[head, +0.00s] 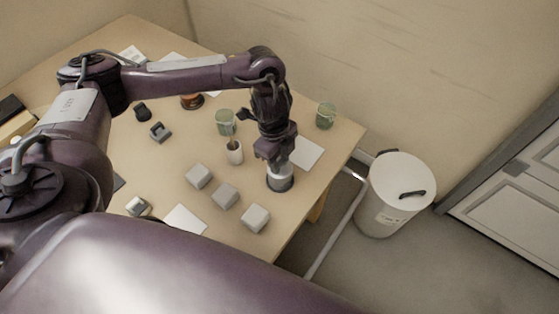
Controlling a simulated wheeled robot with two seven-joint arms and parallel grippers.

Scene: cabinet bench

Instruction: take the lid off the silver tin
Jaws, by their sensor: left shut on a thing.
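The silver tin (280,183) stands upright near the right part of the table, with a pale upper part and a dark band low down. My left gripper (275,160) points down over it and is shut on the lid at its top. The fingers and wrist cover most of the lid, so its edge and any gap below it cannot be made out. My right gripper is not in view.
Several grey blocks (225,196) lie left of and in front of the tin. A white cup (234,154) with something upright in it and green cups (325,115) stand nearby. White paper (308,153) lies behind the tin. A white bin (395,195) stands beyond the table's right edge.

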